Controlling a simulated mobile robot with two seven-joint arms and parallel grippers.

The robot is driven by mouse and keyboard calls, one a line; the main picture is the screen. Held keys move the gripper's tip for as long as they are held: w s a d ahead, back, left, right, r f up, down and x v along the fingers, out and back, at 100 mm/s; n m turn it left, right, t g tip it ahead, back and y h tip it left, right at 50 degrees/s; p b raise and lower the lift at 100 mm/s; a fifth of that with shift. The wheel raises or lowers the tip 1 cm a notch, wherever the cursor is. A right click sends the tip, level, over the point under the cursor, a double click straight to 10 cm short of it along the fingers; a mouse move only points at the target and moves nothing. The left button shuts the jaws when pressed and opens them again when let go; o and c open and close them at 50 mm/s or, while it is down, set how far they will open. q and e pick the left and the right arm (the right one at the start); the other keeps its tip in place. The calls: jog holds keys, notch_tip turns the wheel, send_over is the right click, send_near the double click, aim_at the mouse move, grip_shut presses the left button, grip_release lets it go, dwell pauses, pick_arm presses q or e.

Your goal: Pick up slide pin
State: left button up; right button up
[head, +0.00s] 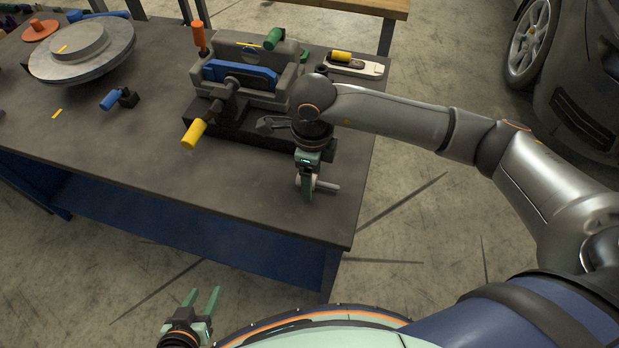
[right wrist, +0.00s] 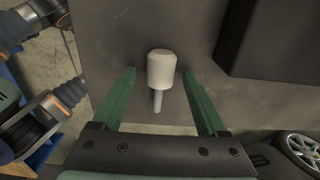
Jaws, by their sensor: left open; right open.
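The slide pin (head: 328,187) is pale, with a thick head and a thinner shaft. It lies near the right end of the grey workbench (head: 150,160), partly hidden by my right gripper (head: 307,190) in the head view. In the right wrist view the pin (right wrist: 161,70) shows between the two green fingers, with its shaft toward the palm and bench visible on both sides of it. My right gripper points down over it, open, not closed on it. My left gripper (head: 204,302) is open and empty, off the bench's front edge.
A brake disc (head: 82,50), blue-handled piece (head: 113,100) and white tool with yellow part (head: 353,65) lie on the bench. The bench's front middle is clear. A car (head: 580,70) stands at right.

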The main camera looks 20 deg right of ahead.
jog(key=shift+f, duration=0.1)
jog(key=shift+c, duration=0.2)
grip_shut()
dwell(0.4)
